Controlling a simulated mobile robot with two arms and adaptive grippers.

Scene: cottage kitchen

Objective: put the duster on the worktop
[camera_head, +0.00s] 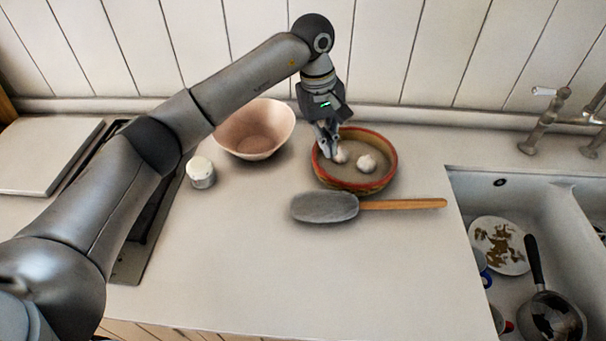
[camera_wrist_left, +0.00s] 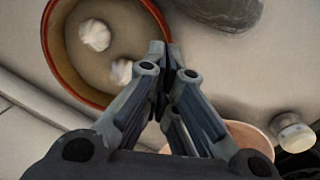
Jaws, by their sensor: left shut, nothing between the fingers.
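The duster, with a grey oval head (camera_head: 323,207) and a wooden handle (camera_head: 405,204), lies flat on the pale worktop (camera_head: 240,270), in front of a red-rimmed bowl. Part of its grey head shows at the top of the left wrist view (camera_wrist_left: 228,10). My left gripper (camera_head: 330,152) is shut and empty, pointing down at the left side of the red-rimmed bowl, apart from the duster. Its closed fingers show in the left wrist view (camera_wrist_left: 166,55) by the bowl's rim. My right gripper is in neither view.
The red-rimmed bowl (camera_head: 384,184) holds two white bulbs (camera_head: 366,163). A pink bowl (camera_head: 270,150) and a small white-topped jar (camera_head: 201,172) stand to the left. The sink (camera_head: 480,190) at right holds a plate (camera_head: 500,262) and a pan (camera_head: 553,318). The front worktop is clear.

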